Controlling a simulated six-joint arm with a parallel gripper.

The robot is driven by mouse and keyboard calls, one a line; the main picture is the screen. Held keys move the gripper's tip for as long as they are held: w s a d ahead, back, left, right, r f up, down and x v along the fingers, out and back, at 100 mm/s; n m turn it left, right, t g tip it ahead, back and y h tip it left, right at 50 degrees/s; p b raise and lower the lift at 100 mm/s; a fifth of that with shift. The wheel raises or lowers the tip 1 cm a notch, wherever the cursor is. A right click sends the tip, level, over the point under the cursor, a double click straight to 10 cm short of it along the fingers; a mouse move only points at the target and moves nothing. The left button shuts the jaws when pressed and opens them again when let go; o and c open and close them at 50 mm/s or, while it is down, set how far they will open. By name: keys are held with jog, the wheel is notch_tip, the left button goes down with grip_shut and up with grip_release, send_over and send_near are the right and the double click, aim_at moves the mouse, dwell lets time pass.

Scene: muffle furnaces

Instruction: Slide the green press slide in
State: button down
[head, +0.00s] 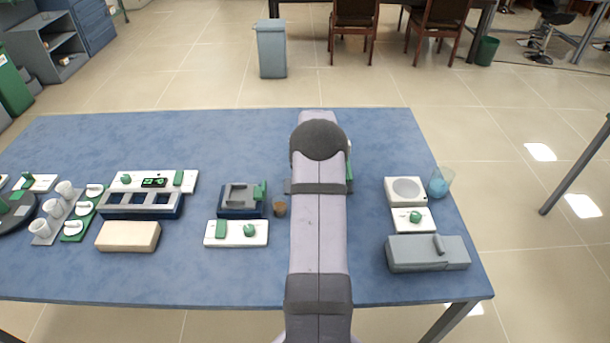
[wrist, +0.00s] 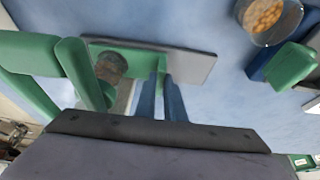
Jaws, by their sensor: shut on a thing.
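The green press slide (wrist: 137,56) lies on a grey base plate (wrist: 195,65) in the wrist view. My gripper (wrist: 160,80) has its two blue-grey fingers close together at the slide's right part, shut on it. A round brown-grey piece (wrist: 111,67) sits at the slide's left end, partly behind a large green upright part (wrist: 82,72). In the head view my arm covers most of the press. Only a green sliver (head: 349,166) shows at the arm's right side, and the gripper is hidden there.
A small cup of brown pellets (wrist: 264,16) stands near a green-and-blue device (wrist: 291,66). The blue table (head: 230,140) is clear at the back.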

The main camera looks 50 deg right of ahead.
jog(key=c, duration=1.8)
grip_release()
jog(key=shift+s+d, duration=0.2)
jog(key=shift+s, duration=0.05)
jog(key=shift+c, duration=0.2)
jog(key=shift+w+a, duration=0.1)
jog(key=b+v, duration=0.2)
jog(key=v, duration=0.5)
jog(key=shift+r, duration=0.15)
jog(key=a+r+n+y, duration=0.2)
jog(key=a+n, duration=0.2)
jog(key=a, duration=1.9)
jog(key=s+a+f+n+g, duration=0.1)
jog(key=s+a+n, duration=0.1)
jog(key=s+a, duration=0.6)
jog(key=s+a+f+n+g+y, duration=0.1)
jog(key=s+a+n+g, duration=0.1)
jog(key=s+a, duration=0.7)
jog(key=shift+s+a+n, duration=0.25)
jog(key=shift+a+n, duration=0.25)
jog(key=shift+a, duration=0.65)
